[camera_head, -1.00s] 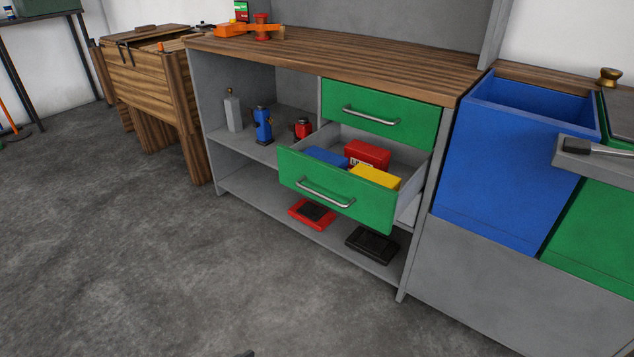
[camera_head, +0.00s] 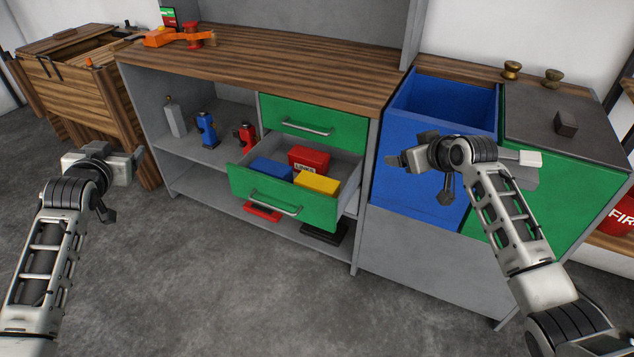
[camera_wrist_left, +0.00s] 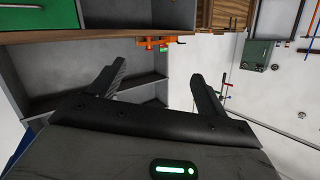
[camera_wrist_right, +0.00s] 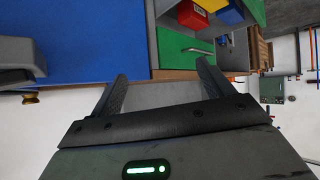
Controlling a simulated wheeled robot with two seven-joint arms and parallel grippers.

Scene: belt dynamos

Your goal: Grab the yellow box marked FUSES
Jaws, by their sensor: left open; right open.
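The yellow box (camera_head: 317,183) lies in the open lower green-fronted drawer (camera_head: 264,196), at its right side. No marking on it is readable from here. Part of it also shows at the top of the right wrist view (camera_wrist_right: 229,14). My left gripper (camera_head: 121,184) is open and empty, left of the cabinet and well away from the box. Its fingers also show in the left wrist view (camera_wrist_left: 157,80). My right gripper (camera_head: 420,174) is open and empty in front of the blue bin, right of the drawer. Its fingers also show in the right wrist view (camera_wrist_right: 160,78).
A red box (camera_head: 309,159) and a blue box (camera_head: 270,170) share the drawer with the yellow one. The closed upper drawer (camera_head: 312,122) is above. The blue bin (camera_head: 410,185) stands to the right. The floor (camera_head: 230,290) in front is clear.

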